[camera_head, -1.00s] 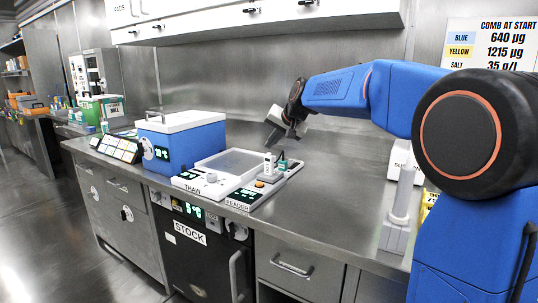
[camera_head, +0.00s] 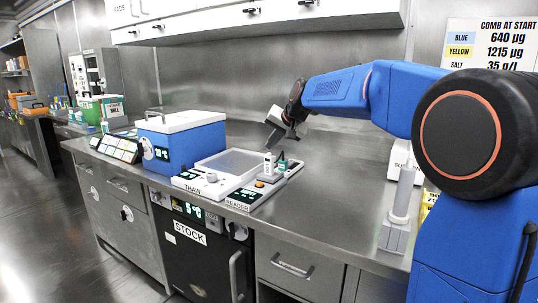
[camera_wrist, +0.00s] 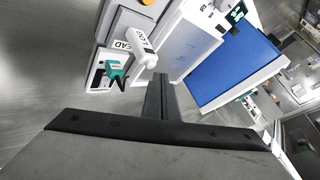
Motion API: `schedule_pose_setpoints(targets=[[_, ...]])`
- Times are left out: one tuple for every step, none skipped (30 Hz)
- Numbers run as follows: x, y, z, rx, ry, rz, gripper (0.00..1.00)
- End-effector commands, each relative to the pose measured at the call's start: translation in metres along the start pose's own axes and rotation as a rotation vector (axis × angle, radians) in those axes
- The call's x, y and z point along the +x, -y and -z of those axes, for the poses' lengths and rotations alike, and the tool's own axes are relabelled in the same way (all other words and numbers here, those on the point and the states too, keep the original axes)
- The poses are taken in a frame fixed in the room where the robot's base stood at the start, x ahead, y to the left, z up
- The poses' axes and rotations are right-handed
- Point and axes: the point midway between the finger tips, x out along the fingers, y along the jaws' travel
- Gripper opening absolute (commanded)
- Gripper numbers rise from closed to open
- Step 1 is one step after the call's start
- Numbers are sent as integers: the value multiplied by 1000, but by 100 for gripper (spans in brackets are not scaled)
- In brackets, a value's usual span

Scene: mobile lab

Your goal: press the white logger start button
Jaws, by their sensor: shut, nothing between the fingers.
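A small white upright device (camera_head: 269,164) stands on the reader block on the bench. In the wrist view it is a white cylinder (camera_wrist: 142,48) whose lettering seems to start with "LOG". A start button on it is too small to make out. A green clip-like piece (camera_wrist: 115,73) sits beside it, also visible in the head view (camera_head: 283,163). My gripper (camera_head: 272,143) hangs above and just behind the device, apart from it. In the wrist view its shut, empty fingers (camera_wrist: 160,80) point toward the area beside the cylinder.
The reader block (camera_head: 243,197) has an orange button (camera_head: 260,184). The thaw plate (camera_head: 205,185) with a white knob (camera_head: 212,177) adjoins it on the left. A blue cooler box (camera_head: 187,147) stands further left. Bare bench lies to the right, before a grey-white stand (camera_head: 396,235).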

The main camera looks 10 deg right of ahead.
Motion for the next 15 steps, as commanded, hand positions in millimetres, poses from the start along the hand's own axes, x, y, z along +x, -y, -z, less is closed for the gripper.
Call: schedule_pose_setpoints(targets=[[1,-1,-1,0,1,0,0],[2,-1,-2,0,1,-1,0],[3,-2,-2,0,1,-1,0],[3,-3,-3,0,1,-1,0],[4,-3,-3,0,1,-1,0],[4,-3,-3,-1,1,0,0],[5,-3,-3,-1,0,0,0],[5,-3,-3,-1,0,0,0],[5,-3,-3,-1,0,0,0],[5,-3,-3,-1,0,0,0],[5,-3,-3,0,0,0,0],[5,-3,-3,0,0,0,0],[5,-3,-3,0,0,0,0],[5,-3,-3,0,0,0,0],[5,-3,-3,0,0,0,0]])
